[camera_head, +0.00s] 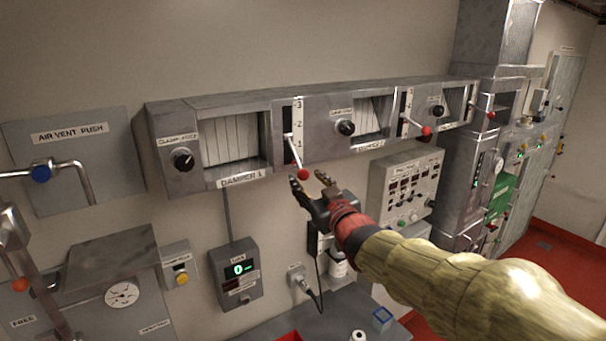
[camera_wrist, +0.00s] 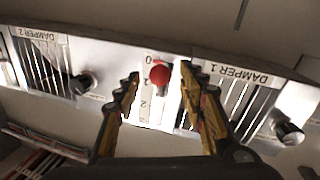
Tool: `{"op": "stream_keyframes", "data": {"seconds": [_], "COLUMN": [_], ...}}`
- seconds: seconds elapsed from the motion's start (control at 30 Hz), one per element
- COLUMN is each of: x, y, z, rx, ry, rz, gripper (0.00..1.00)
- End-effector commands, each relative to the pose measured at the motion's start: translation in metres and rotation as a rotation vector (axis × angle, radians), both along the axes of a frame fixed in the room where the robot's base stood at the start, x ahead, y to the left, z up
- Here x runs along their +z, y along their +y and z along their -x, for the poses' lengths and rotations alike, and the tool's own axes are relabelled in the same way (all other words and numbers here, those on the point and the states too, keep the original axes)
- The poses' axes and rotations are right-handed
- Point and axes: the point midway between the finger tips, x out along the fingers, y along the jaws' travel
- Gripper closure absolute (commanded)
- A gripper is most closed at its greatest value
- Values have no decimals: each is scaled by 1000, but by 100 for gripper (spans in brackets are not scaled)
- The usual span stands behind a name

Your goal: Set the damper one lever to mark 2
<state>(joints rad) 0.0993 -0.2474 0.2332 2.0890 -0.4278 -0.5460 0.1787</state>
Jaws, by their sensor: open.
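The damper 1 lever (camera_head: 295,152) has a thin pale shaft and a red knob (camera_head: 303,174). It points down and out from the lower part of a white scale (camera_head: 298,115), where 3, 2 and 1 read from top to bottom. In the wrist view, which is upside down, the red knob (camera_wrist: 160,75) appears beside the 0 and 1 marks, away from mark 2 (camera_wrist: 143,104). My gripper (camera_head: 309,181) is open just below the knob. In the wrist view its fingers (camera_wrist: 160,88) stand either side of the knob, with gaps; contact is not visible.
The long grey damper housing (camera_head: 215,110) carries the damper 1 label and a clamp knob (camera_head: 182,158) left of the scale. Another red-knobbed lever (camera_head: 426,131) is to the right. Below are a green-lit display box (camera_head: 238,270) and a panel (camera_head: 405,188).

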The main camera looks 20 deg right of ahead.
Motion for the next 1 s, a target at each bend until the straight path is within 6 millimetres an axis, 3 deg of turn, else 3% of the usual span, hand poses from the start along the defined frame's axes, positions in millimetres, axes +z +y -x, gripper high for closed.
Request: {"op": "stream_keyframes", "data": {"seconds": [0.3, 0.67, 1.0], "x": [0, 0, 0], "y": [4, 4, 4], "z": [-32, -36, -36], "rx": [0, -1, -1], "ry": [1, 1, 1], "rz": [0, 0, 0], "gripper": [59, 59, 79]}}
